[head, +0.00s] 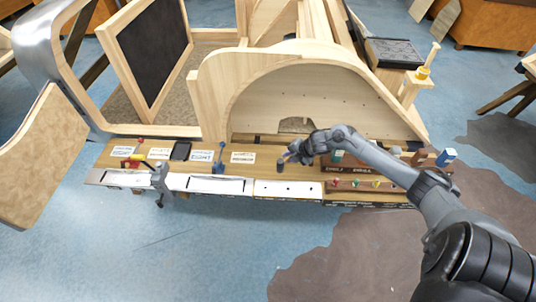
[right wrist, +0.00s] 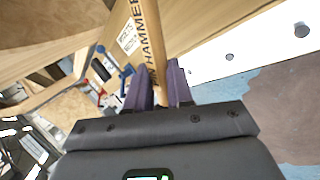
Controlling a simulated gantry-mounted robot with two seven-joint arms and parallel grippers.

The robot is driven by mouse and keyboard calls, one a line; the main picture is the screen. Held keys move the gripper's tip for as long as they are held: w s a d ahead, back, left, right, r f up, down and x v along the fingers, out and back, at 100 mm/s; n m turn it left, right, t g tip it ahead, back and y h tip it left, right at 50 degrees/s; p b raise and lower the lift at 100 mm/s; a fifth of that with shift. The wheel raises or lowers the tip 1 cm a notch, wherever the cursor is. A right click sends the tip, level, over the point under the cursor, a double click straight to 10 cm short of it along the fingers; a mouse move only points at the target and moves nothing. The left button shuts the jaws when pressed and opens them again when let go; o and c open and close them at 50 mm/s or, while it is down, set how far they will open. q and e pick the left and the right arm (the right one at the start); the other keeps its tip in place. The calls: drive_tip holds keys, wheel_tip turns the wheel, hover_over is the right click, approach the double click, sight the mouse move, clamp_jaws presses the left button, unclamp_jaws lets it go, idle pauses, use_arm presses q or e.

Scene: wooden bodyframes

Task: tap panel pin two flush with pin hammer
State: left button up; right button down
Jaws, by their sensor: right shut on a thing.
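My right gripper (head: 297,155) is at the bench behind the white panel. It is shut on the wooden handle of the hammer (right wrist: 152,40), which bears the letters HAMMER, between two purple-grey fingers (right wrist: 160,88) in the right wrist view. In the head view a small dark cylinder (head: 281,165) shows just left of the gripper; it looks like the hammer's head. A white panel (head: 270,187) with small dark dots lies along the bench front. In the right wrist view similar dots show on a white strip (right wrist: 262,45); I cannot tell pins from holes. My left gripper is out of view.
The bench top (head: 110,150) carries paper labels, a blue upright tool (head: 219,160) and a grey clamp (head: 160,182) at left. A brown rack (head: 365,172) with small coloured items stands at right. The wooden arch frame (head: 290,85) rises close behind the gripper.

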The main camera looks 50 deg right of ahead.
drive_tip(key=s+d+f+b, duration=0.1)
drive_tip(key=s+f+b, duration=0.1)
drive_tip(key=s+f, duration=0.2)
drive_tip(key=shift+d+f, duration=0.15)
drive_tip(key=shift+f, duration=0.5)
